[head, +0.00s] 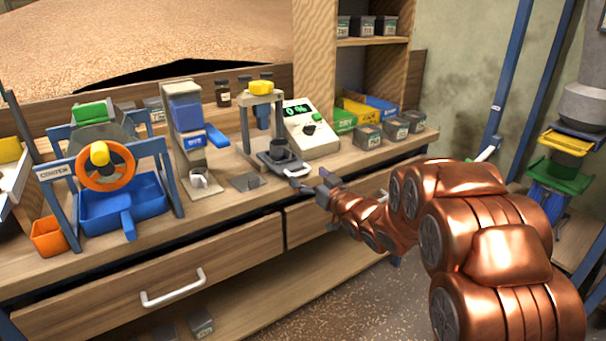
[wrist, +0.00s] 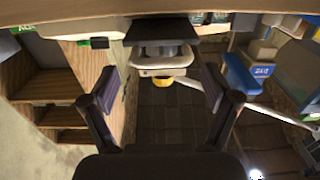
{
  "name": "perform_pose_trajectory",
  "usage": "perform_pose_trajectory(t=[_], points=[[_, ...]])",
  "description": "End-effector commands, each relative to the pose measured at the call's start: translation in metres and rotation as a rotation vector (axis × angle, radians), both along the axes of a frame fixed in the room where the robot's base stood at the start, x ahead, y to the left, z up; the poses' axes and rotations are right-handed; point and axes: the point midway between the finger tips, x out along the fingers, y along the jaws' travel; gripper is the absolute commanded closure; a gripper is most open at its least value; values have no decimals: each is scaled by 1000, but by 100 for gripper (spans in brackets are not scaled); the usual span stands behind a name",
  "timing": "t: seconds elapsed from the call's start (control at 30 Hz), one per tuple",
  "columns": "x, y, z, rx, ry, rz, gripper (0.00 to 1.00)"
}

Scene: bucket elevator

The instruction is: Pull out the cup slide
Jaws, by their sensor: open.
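The cup slide (head: 270,161) is a dark flat plate under the yellow-topped press, with a pale loop handle (head: 297,171) at its front. A dark cup (head: 281,149) stands on the slide. My gripper (head: 326,187) is open and empty, just right of and in front of the handle. In the wrist view, which looks upside down, the handle (wrist: 160,70) lies ahead, roughly centred between my spread fingers (wrist: 160,88). The slide's dark plate (wrist: 162,32) shows beyond it. No finger visibly touches the handle.
A meter box (head: 310,130) reading 0 % stands right of the press, with several small dark bins beyond. A blue dispenser (head: 187,120) and a centrifuge-like stand with an orange wheel (head: 105,165) are to the left. A drawer with a white handle (head: 173,289) lies below the bench.

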Motion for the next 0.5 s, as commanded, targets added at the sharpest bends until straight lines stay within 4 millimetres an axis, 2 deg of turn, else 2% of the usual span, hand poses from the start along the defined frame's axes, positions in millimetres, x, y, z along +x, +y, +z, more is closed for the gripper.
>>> perform_pose_trajectory(t=[0.3,0.5], points=[[-44,-30,0,0,2,-5,13],[-64,-41,0,0,0,-3,13]])
